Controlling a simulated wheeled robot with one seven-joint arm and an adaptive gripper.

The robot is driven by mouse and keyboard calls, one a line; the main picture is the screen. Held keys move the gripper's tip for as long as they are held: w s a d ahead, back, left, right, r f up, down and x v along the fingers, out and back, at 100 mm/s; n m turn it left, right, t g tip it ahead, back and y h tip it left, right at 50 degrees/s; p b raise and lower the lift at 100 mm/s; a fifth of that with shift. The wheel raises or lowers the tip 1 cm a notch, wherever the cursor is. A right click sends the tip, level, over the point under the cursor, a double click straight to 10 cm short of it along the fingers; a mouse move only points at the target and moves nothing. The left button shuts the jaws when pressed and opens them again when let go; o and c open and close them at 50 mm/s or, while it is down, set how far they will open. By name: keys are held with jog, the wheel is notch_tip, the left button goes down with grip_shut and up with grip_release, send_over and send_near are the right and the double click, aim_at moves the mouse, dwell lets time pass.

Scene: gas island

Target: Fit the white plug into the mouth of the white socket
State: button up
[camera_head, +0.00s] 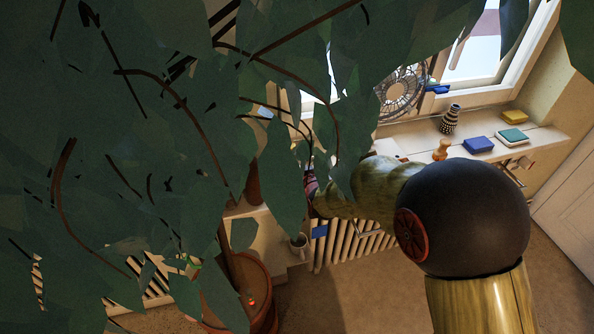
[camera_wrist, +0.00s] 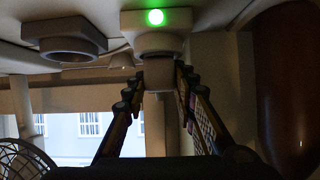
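In the wrist view the white socket (camera_wrist: 154,40) is a pale block with a round lower part and a lit green lamp on its face. The white plug (camera_wrist: 158,78), greyish in the shade, is directly below the socket, its upper end meeting the socket's mouth; how deep it sits is hidden. My gripper (camera_wrist: 159,76) points up at the socket, its two dark fingers close against the plug's left and right sides. In the head view leaves and my arm hide the gripper, plug and socket.
A dark grey block with a round opening (camera_wrist: 66,42) is left of the socket. A fan (camera_wrist: 22,158) is at lower left. In the head view large plant leaves (camera_head: 110,150) cover the left side; a striped vase (camera_head: 450,119) and books (camera_head: 478,145) stand on the sill.

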jog(key=o, duration=0.4)
jog(key=shift+o, duration=0.2)
jog(key=shift+r, duration=0.1)
jog(key=v, duration=1.2)
